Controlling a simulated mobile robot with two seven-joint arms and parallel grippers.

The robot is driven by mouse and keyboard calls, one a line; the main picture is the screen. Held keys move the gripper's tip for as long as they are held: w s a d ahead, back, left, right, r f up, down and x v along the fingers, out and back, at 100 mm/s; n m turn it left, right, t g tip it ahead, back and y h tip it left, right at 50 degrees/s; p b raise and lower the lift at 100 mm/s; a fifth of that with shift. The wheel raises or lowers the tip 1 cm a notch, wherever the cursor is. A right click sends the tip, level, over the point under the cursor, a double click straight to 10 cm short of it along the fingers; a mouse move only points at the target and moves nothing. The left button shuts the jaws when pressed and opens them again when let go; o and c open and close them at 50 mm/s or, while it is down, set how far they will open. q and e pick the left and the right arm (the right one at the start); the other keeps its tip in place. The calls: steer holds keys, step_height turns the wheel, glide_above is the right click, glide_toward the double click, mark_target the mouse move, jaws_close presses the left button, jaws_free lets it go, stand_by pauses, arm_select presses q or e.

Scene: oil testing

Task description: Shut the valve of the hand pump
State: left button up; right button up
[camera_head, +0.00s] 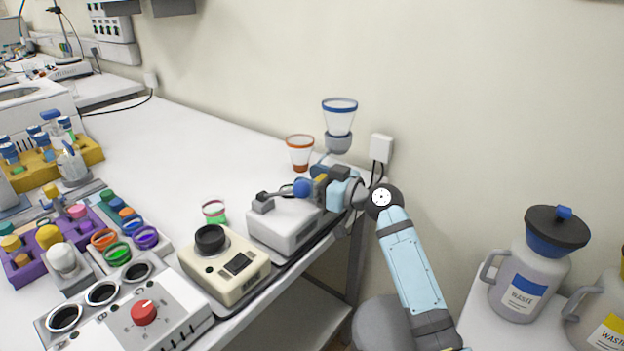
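A white and grey box-shaped device (285,224), which looks like the hand pump, stands near the table's right edge. A dark lever (275,193) on its top ends in a round blue knob (302,188). I cannot tell for sure which part is the valve or how it is set. My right gripper (315,187) is at the device's right end, close to the blue knob. Its fingers are small and partly hidden, so I cannot tell whether they touch the knob or how far apart they are. My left gripper is out of view.
Behind my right gripper stand a blue-rimmed funnel (340,118) and an orange-rimmed cup (299,150). A beige device (225,268) with a black round top stands in front of the pump. Waste jugs (520,282) are at right. The table's back middle is clear.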

steer(key=shift+r+m+t+h+p, duration=0.1)
steer(key=shift+m+t+h+p, duration=0.2)
steer(key=shift+m+t+p, duration=0.15)
steer(key=shift+w+t, duration=0.1)
steer(key=shift+t, duration=0.25)
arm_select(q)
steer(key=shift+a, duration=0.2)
arm_select(e)
steer(key=shift+m+h, duration=0.25)
steer(key=shift+h, duration=0.05)
steer(key=o, duration=0.9)
steer(key=shift+d, duration=0.1)
steer(key=shift+o, duration=0.2)
arm_select(q)
steer(key=shift+p, duration=0.4)
arm_select(e)
steer(key=v, duration=1.3)
steer(key=shift+s+d+f, duration=0.2)
steer(key=shift+s+d, duration=0.05)
steer(key=shift+s, duration=0.05)
